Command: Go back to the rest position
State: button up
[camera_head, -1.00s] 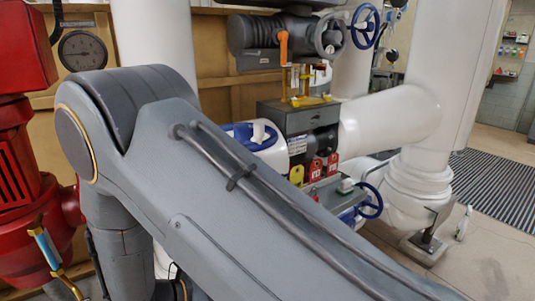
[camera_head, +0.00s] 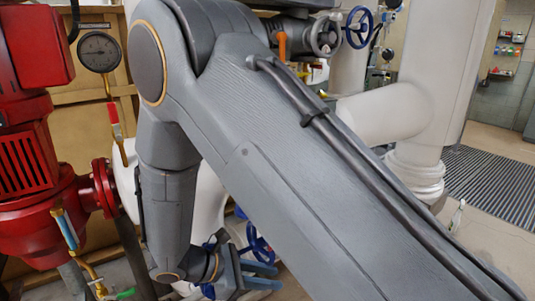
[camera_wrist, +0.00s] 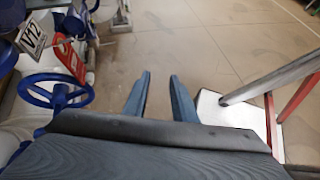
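My gripper (camera_wrist: 160,98) shows in the wrist view with its two blue fingers spread apart and nothing between them, above the bare floor. In the head view my gripper (camera_head: 262,275) is low in the middle, partly hidden behind my arm. A blue handwheel (camera_wrist: 55,92) is to the left of the fingers in the wrist view, apart from them. In the head view a blue handwheel (camera_head: 260,245) shows just above the gripper; I cannot tell whether they touch.
A red pump (camera_head: 40,200) and a gauge (camera_head: 98,50) stand at the left. White pipes (camera_head: 440,90) rise at the right. Open floor (camera_wrist: 200,45) lies ahead of the fingers.

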jog(key=s+d+r+m+g+y, duration=0.1)
jog(key=s+d+r+m+y, duration=0.2)
jog(key=d+m, duration=0.3)
jog(key=s+d+r+m+g+y, duration=0.1)
jog(key=s+d+r+m+y, duration=0.2)
jog(key=m, duration=0.5)
jog(key=s+d+r+m+g+y+p, duration=0.1)
jog(key=s+d+r+m+y, duration=0.2)
jog(key=d+m, duration=0.4)
jog(key=shift+s+d+r+g+y, duration=0.3)
jog(key=shift+d+r+y, duration=0.6)
jog(key=shift+d+r, duration=0.6)
jog(key=shift+f, duration=0.1)
dwell(4.3)
